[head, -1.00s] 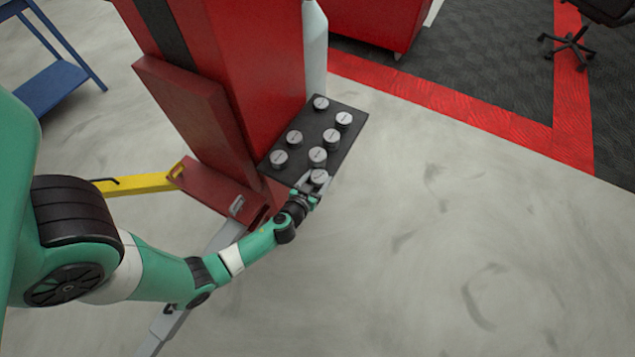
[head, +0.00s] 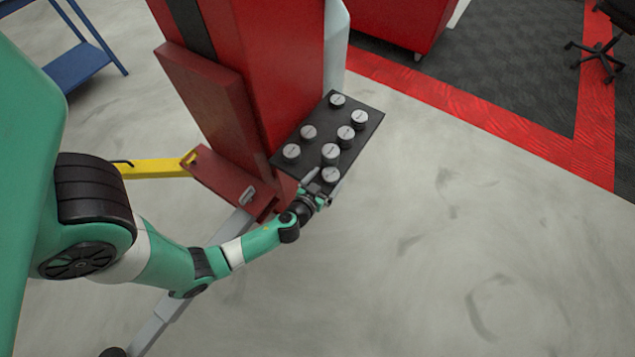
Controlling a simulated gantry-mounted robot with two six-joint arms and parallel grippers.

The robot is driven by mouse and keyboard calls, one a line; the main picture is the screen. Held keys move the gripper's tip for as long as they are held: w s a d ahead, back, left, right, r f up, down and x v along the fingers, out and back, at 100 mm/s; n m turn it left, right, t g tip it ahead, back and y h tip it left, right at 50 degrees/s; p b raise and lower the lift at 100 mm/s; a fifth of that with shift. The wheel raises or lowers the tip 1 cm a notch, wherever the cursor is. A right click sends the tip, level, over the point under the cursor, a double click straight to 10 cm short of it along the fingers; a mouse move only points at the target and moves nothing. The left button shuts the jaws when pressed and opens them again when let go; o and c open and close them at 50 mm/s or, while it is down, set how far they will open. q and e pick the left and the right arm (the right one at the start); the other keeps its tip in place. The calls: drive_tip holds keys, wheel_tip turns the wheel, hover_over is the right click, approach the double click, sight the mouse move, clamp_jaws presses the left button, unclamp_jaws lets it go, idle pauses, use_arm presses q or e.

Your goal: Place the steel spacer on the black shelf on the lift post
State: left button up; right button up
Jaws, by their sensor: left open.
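The black shelf (head: 353,156) sticks out from the red lift post (head: 262,62). Several round silver steel spacers stand on it. The spacer nearest my arm (head: 331,174) stands at the shelf's near edge. My left gripper (head: 322,186) is open right at this spacer, with one finger showing on its left side. Whether the fingers touch it is too small to tell. The other spacers, such as the one at the far end (head: 338,101), stand apart from the gripper. My right gripper is not in view.
A red lift carriage (head: 225,180) with a yellow arm (head: 155,168) and a grey arm (head: 225,230) lies below the shelf. A blue stand (head: 80,65) is at upper left, a red cabinet (head: 405,25) and chair (head: 600,55) at the upper right. The floor on the right is clear.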

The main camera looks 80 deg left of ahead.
use_arm(q)
drive_tip(key=v, duration=1)
drive_tip(key=shift+p, duration=0.3)
drive_tip(key=w+d+r+t+h, duration=0.1)
drive_tip(key=w+d+r+t, duration=0.15)
drive_tip(key=w+r, duration=0.65)
drive_tip(key=w+d+r+m+t+h, duration=0.1)
drive_tip(key=w+d+r+t, duration=0.15)
drive_tip(key=w+r, duration=0.7)
drive_tip(key=w+d+r+t+h, duration=0.1)
drive_tip(key=w+d+r+t, duration=0.2)
drive_tip(key=r, duration=1.1)
drive_tip(key=s+d+r+m+t+h, duration=0.2)
drive_tip(key=s+r+m+t+h, duration=0.1)
drive_tip(key=r, duration=0.8)
drive_tip(key=s+d+r+m+t+h, duration=0.2)
drive_tip(key=s+d+r+m+t, duration=0.1)
drive_tip(key=r, duration=0.9)
drive_tip(key=s+d+r+m+t+h, duration=0.2)
drive_tip(key=d+r+t+h, duration=0.1)
drive_tip(key=r, duration=0.8)
drive_tip(key=shift+s+d+r+m+t+h, duration=0.3)
drive_tip(key=shift+s+m+t, duration=0.1)
drive_tip(key=shift+t, duration=0.1)
